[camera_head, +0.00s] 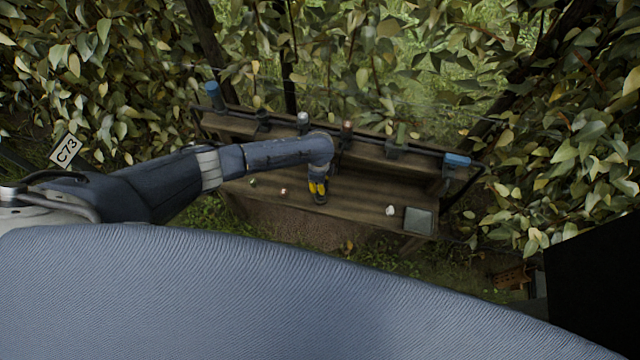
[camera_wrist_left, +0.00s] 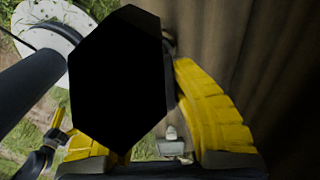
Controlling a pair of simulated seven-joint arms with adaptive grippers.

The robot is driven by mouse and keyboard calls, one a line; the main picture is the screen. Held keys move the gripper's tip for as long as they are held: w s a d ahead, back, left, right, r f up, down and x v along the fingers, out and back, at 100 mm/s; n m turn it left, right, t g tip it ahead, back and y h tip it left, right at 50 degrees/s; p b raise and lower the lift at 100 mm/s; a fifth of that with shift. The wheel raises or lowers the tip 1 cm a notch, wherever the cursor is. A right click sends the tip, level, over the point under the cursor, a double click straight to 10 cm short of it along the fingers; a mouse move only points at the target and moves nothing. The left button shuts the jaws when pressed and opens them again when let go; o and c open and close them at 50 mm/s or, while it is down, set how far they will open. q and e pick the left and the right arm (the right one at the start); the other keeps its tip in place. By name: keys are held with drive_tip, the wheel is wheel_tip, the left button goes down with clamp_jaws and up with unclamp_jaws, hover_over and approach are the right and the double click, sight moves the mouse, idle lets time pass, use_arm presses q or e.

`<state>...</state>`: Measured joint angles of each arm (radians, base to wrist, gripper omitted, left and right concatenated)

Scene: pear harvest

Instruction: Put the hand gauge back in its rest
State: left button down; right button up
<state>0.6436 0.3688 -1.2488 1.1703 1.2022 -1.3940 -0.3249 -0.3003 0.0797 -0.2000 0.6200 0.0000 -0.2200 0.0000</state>
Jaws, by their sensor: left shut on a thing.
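My left gripper (camera_head: 318,187), with yellow fingers, points down over the middle of the wooden bench. It is shut on a dark thing, which fills the space between the fingers in the left wrist view as a flat black six-sided shape (camera_wrist_left: 118,85). I take it to be the hand gauge, but its markings do not show. In the head view the held thing is mostly hidden by the fingers. Dark holders line the bench's back rail; one (camera_head: 262,121) looks empty, but I cannot tell whether it is the gauge's rest.
The wooden bench (camera_head: 365,195) carries small round items, a white lump (camera_head: 390,210) and a grey square plate (camera_head: 418,221). A blue-topped thing (camera_head: 213,92) stands at the rail's left end and a blue one (camera_head: 457,160) at its right. Leaves and posts close in behind.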

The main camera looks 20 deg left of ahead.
use_arm(q)
drive_tip(key=shift+f, duration=0.6)
idle(0.4)
drive_tip(key=c, duration=1.1)
unclamp_jaws()
drive_tip(key=shift+c, duration=0.2)
wheel_tip(320, 180, up, 12)
drive_tip(key=shift+a, duration=0.1)
